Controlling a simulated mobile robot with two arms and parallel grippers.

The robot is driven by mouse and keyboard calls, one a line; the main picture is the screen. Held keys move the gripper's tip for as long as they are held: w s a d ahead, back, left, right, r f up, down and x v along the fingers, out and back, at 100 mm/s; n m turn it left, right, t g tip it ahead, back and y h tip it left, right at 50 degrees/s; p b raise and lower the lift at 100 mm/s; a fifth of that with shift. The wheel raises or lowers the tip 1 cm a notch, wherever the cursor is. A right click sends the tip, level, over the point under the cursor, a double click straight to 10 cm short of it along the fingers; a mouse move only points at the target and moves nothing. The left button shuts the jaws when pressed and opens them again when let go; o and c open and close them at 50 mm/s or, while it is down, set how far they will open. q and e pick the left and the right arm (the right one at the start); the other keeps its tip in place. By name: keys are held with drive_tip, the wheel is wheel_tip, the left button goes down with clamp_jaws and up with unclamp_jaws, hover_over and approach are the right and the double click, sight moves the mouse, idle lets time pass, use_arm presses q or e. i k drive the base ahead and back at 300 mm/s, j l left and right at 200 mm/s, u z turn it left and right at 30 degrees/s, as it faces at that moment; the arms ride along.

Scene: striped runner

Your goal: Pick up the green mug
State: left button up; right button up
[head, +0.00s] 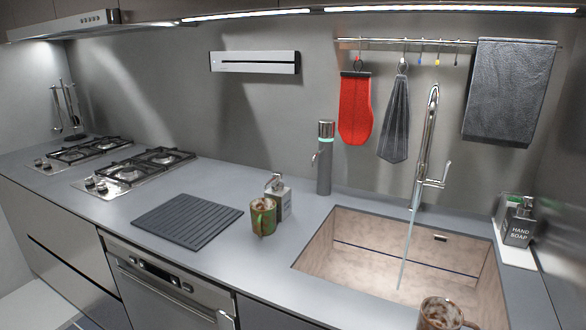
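The green mug (262,218) stands upright on the grey counter, just right of the black ribbed drying mat and left of the sink. It has brownish patches on its side. A soap dispenser stands close behind it and is partly hidden by it. A second, brown mug (440,314) stands at the bottom edge of the head view, at the front of the sink, and is cut off by the frame. Neither of my grippers shows in the head view.
The sink (345,268) has water running from a tall tap (421,170). The dispenser (280,192) and a dark cylinder (325,160) stand behind the mug. The ribbed mat (188,220) lies left. The counter in front of the mug is clear.

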sight(263, 220)
drive_tip(key=i+j+u, duration=0.15)
drive_tip(key=j+u, duration=0.25)
drive_tip(key=i+j+u, duration=0.15)
drive_tip(key=u, duration=0.25)
